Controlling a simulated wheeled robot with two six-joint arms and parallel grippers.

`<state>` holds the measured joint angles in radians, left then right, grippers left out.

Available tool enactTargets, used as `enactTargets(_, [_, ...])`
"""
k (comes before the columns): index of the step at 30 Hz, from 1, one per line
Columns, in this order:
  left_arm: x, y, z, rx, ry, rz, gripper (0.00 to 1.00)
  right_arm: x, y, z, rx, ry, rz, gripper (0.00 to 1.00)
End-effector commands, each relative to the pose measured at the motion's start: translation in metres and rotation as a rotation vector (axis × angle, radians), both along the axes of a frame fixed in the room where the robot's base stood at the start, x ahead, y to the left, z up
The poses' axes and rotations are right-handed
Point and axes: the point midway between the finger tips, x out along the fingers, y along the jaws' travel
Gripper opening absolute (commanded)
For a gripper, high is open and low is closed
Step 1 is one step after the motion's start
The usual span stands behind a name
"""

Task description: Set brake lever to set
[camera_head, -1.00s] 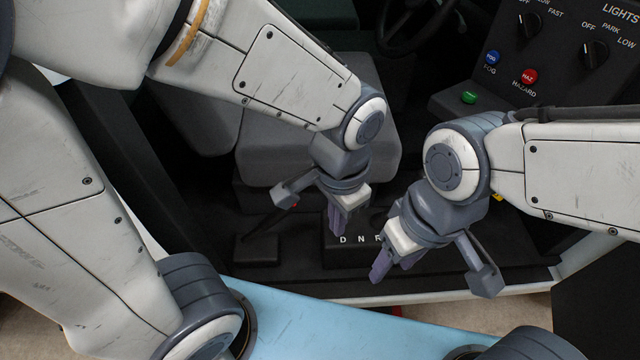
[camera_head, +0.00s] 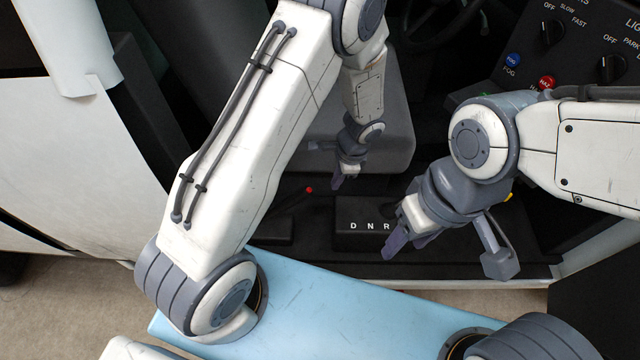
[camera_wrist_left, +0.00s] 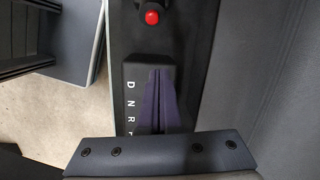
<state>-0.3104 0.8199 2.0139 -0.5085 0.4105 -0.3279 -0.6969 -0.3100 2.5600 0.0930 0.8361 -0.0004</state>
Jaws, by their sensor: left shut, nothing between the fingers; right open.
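The brake lever (camera_head: 309,189) is a dark stick with a red knob, tilted up to the right from a black base (camera_head: 266,231) on the cab floor. Its red knob also shows at the top of the left wrist view (camera_wrist_left: 152,17). My left gripper (camera_head: 337,183) is shut and empty, to the right of the knob and apart from it in the picture. Its closed purple fingers (camera_wrist_left: 157,100) appear over the D N R box in the left wrist view. My right gripper (camera_head: 394,241) is open and empty, in front of the box's right end.
The gear selector box (camera_head: 362,227) with letters D, N, R stands right of the lever. A grey seat (camera_head: 385,135) is behind. A dash panel (camera_head: 590,40) with knobs and buttons is at upper right. The door sill (camera_head: 480,266) runs along the front.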

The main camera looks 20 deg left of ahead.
Motion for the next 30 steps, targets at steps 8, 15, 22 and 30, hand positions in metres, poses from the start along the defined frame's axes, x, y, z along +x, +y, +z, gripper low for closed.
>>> enactTargets(8, [-0.006,0.020,-0.029,-0.001,-0.001,0.004,0.00,0.000,0.000,0.006,0.000,0.000,0.000,0.53])
enactTargets(15, [-0.015,0.037,-0.020,-0.001,-0.001,0.002,0.00,0.000,0.000,0.010,0.000,0.000,0.000,0.53])
enactTargets(22, [-0.017,0.039,-0.020,-0.001,-0.001,0.002,0.00,0.000,0.000,0.010,0.000,0.000,0.000,0.53])
enactTargets(30, [-0.016,0.035,-0.014,0.000,-0.002,-0.010,0.00,0.000,0.000,0.016,0.000,0.000,0.000,0.53])
